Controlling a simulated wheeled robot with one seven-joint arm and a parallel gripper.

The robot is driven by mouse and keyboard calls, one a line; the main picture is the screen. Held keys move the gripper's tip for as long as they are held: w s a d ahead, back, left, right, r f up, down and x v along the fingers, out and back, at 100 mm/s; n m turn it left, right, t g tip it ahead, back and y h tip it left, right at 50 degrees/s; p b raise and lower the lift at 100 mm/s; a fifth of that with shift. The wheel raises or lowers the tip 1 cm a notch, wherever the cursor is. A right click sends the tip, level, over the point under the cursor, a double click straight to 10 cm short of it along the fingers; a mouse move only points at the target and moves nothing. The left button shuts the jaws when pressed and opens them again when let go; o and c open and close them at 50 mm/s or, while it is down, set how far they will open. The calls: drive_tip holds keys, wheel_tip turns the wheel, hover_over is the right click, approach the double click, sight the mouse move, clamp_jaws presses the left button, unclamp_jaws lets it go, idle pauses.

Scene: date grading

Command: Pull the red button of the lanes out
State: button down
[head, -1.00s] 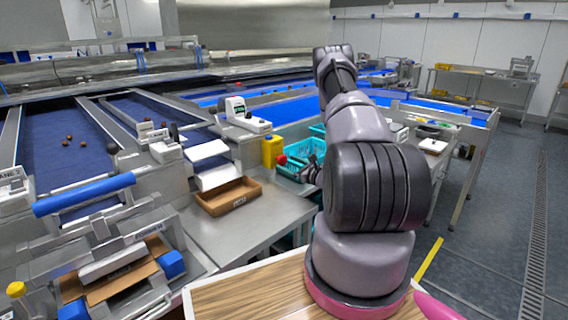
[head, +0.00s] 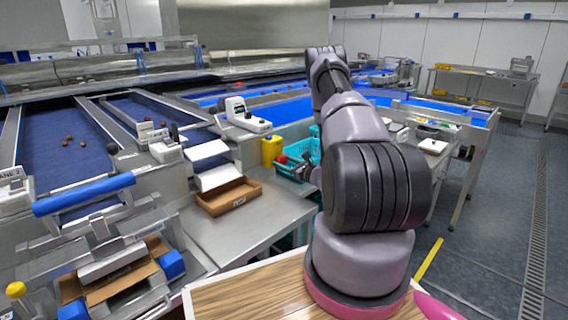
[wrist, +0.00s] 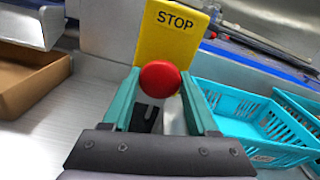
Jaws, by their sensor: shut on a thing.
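The round red button (wrist: 160,79) sits between the two teal fingers of my gripper (wrist: 161,84) in the wrist view, in front of a yellow STOP plate (wrist: 168,32). My gripper is shut on the button. In the head view the button (head: 282,159) is a small red dot beside the yellow stop box (head: 271,148), and my gripper (head: 293,168) is small and partly hidden by my arm. The button's stem is mostly hidden in the wrist view, so I cannot tell how far out it stands.
A turquoise basket (wrist: 240,110) stands close to the right of my gripper. A brown cardboard tray (head: 229,196) lies on the steel table (head: 240,232) to the left. Blue lanes (head: 62,140) with several dates run behind. The front of the table is clear.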

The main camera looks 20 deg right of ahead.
drive_tip(key=shift+s+d+f, duration=0.1)
drive_tip(key=shift+s+d, duration=0.1)
drive_tip(key=shift+s, duration=0.35)
drive_tip(key=shift+c, duration=0.9)
unclamp_jaws()
drive_tip(key=shift+s, duration=0.1)
drive_tip(key=v, duration=1)
drive_tip(key=shift+s, duration=0.35)
drive_tip(key=shift+d, duration=0.2)
